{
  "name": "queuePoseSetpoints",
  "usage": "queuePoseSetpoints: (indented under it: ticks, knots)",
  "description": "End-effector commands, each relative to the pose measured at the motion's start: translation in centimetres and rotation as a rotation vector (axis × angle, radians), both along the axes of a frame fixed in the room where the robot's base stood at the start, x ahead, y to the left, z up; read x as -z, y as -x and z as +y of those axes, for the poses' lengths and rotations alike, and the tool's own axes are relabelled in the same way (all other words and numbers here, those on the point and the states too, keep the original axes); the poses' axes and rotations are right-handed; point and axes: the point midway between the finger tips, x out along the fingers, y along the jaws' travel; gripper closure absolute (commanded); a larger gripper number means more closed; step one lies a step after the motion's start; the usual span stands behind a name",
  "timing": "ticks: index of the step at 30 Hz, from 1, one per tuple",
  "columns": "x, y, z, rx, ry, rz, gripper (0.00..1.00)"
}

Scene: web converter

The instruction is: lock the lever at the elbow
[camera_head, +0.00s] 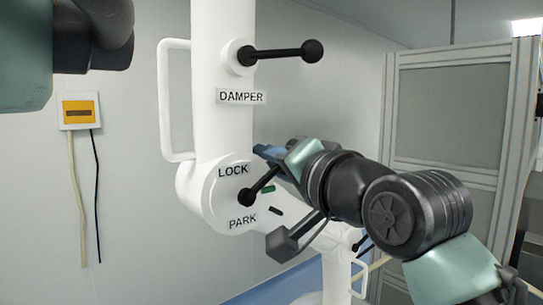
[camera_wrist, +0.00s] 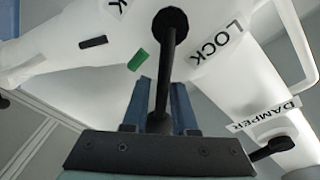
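The elbow lever (camera_head: 262,184) is black and sits on the round white elbow joint (camera_head: 212,196), between the LOCK label (camera_head: 233,170) and the PARK label (camera_head: 243,222). It slants up and right from its dark hub toward my gripper (camera_head: 272,155), which hides its outer end. In the wrist view the lever (camera_wrist: 165,75) runs between the two blue fingers of my gripper (camera_wrist: 160,85), its outer end near the palm. Gaps show on both sides, so the gripper is open around it. A green mark (camera_wrist: 138,60) and a black mark (camera_wrist: 93,42) lie beside it.
The DAMPER lever (camera_head: 285,52) sticks out to the right higher on the white column. A white handle (camera_head: 163,100) is at the column's left. A grey framed panel (camera_head: 450,115) stands behind my arm at right. A yellow wall box (camera_head: 78,112) is at left.

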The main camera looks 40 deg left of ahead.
Motion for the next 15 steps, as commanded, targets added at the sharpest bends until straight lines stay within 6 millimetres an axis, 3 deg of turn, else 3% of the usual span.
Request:
queuePoseSetpoints:
  ticks: [3,7,15]
  knots:
    - [0.0,0.02,-0.02,0.0,0.0,0.0,0.78]
    - [-0.02,0.02,-0.03,0.0,0.0,-0.001,1.0]
    - [-0.02,0.03,-0.04,0.0,0.0,-0.001,1.0]
